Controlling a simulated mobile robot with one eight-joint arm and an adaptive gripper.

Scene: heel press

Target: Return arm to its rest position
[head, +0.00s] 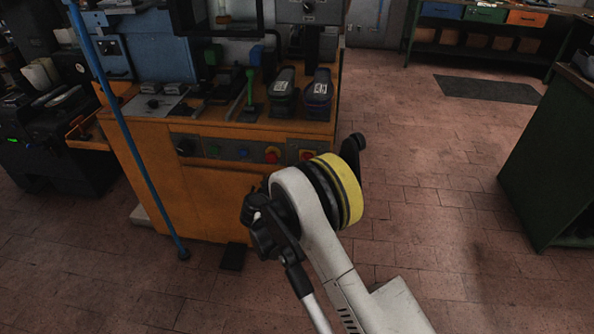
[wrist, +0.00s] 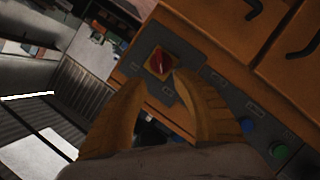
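In the head view my white arm (head: 318,225) reaches up from the lower right, bent at a yellow-banded joint (head: 347,190) in front of the orange machine (head: 205,180). The gripper fingers cannot be made out there. In the wrist view my gripper (wrist: 158,78) shows two yellow-orange fingers with a gap between their tips. Nothing is seen held in it. A red rotary switch on a yellow plate (wrist: 160,63) lies beyond the fingertips. Whether the fingers touch it cannot be told.
A blue pole (head: 130,130) stands at the machine's left. Shoes (head: 318,92) and a green-handled tool (head: 249,90) sit on its top. A green cabinet (head: 550,160) stands at the right. The tiled floor (head: 430,200) between is clear.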

